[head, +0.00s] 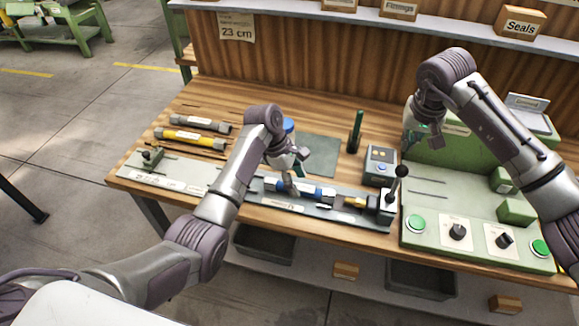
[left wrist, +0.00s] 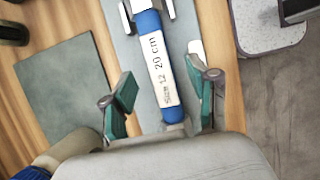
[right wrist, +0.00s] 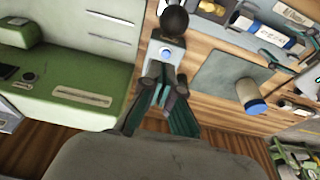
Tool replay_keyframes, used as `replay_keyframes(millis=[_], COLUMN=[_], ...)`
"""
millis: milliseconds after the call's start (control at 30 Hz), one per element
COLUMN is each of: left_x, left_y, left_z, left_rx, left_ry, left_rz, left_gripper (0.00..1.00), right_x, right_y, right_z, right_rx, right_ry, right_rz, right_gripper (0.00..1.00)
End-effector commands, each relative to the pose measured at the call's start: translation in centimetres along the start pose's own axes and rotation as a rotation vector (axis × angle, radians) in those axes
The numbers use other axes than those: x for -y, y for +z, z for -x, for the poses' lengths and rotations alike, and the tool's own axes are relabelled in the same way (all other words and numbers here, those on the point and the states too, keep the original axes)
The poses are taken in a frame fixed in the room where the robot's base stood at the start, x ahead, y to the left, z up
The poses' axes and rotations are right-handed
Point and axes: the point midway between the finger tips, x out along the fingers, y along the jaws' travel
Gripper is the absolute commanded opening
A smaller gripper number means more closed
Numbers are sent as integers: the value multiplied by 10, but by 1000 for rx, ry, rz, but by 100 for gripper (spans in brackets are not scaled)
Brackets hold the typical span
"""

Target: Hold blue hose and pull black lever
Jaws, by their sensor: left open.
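The blue hose (head: 318,192), with a white label reading Size 12 20 cm, lies in the grey fixture (head: 262,199) on the bench. My left gripper (head: 297,166) is above it. In the left wrist view the hose (left wrist: 158,55) runs between the parted green fingers of this gripper (left wrist: 163,85); I cannot tell whether they touch it. The black lever (head: 402,171) stands up at the fixture's right end; its round knob (right wrist: 174,20) shows in the right wrist view. My right gripper (head: 413,138) is apart from the lever, beyond it. Its fingers (right wrist: 162,88) look close together.
A box with a blue button (head: 380,165) and a dark green bottle (head: 355,132) stand behind the lever. A green machine (head: 470,205) is at the right. Grey (head: 200,123) and yellow (head: 193,138) hoses lie at the left. The dark mat (head: 320,155) has free room.

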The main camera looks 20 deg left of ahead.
Motion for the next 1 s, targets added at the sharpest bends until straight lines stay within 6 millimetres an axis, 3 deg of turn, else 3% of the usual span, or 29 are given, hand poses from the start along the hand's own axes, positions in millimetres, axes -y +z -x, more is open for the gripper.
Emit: replay_keyframes(millis=[200,567,900,1000], left_x=[0,0,0,0], left_y=[0,0,0,0], left_z=[-22,-27,-26,-26], left_rx=[0,0,0,0], left_ry=[-1,1,1,1], left_rz=[0,0,0,0], left_gripper=[59,59,3,0], right_x=[0,0,0,0], right_y=[0,0,0,0], right_z=[0,0,0,0], right_rx=[0,0,0,0], right_ry=[0,0,0,0], right_rz=[0,0,0,0], right_gripper=[0,0,0,0])
